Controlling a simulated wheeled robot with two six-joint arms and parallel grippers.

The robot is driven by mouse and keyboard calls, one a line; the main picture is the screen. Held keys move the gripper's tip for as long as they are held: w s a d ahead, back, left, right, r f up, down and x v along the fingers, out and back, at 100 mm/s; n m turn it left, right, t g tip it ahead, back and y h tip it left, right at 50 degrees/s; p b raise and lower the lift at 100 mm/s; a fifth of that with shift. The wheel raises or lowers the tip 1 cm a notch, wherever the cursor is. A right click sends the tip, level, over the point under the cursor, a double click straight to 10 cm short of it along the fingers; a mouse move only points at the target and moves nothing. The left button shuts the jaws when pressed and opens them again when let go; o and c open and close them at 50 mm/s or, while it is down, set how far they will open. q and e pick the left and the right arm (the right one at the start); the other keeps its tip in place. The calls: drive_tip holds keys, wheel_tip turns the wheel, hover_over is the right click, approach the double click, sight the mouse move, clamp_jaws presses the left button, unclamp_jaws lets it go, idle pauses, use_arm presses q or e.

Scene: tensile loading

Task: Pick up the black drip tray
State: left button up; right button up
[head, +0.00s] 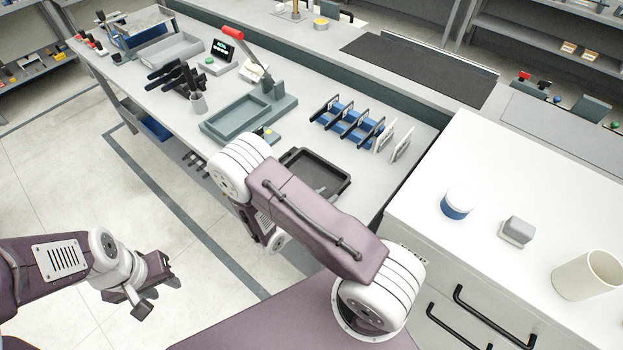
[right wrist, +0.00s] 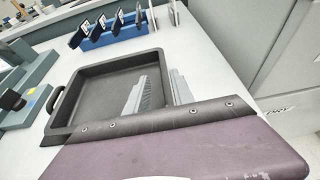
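The black drip tray (head: 318,169) lies on the grey bench in the head view, its near side hidden by my right arm. In the right wrist view the tray (right wrist: 100,88) is a shallow open pan with a loop handle on its left; its near wall is hidden by my gripper body. My right gripper (right wrist: 167,75) has one grey finger over the tray's inside and one beside its right wall, with the dark rim between. Whether the fingers press on the rim is unclear. My left gripper (head: 160,291) is open and empty above the floor, away from the bench.
A blue rack with dark upright plates (head: 346,122) stands behind the tray, with pale plates (head: 401,143) to its right. A grey-green lever press (head: 238,115) stands to the left. A white cabinet (head: 480,190) stands right of the bench.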

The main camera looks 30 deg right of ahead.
sight(336, 191)
drive_tip(key=p+x, duration=0.1)
drive_tip(key=x, duration=0.4)
drive_tip(key=shift+s+d+f, duration=0.15)
drive_tip(key=shift+d+f, duration=0.05)
drive_tip(key=shift+a+r, duration=0.1)
drive_tip(key=shift+a, duration=0.05)
clamp_jaws()
idle(1.0)
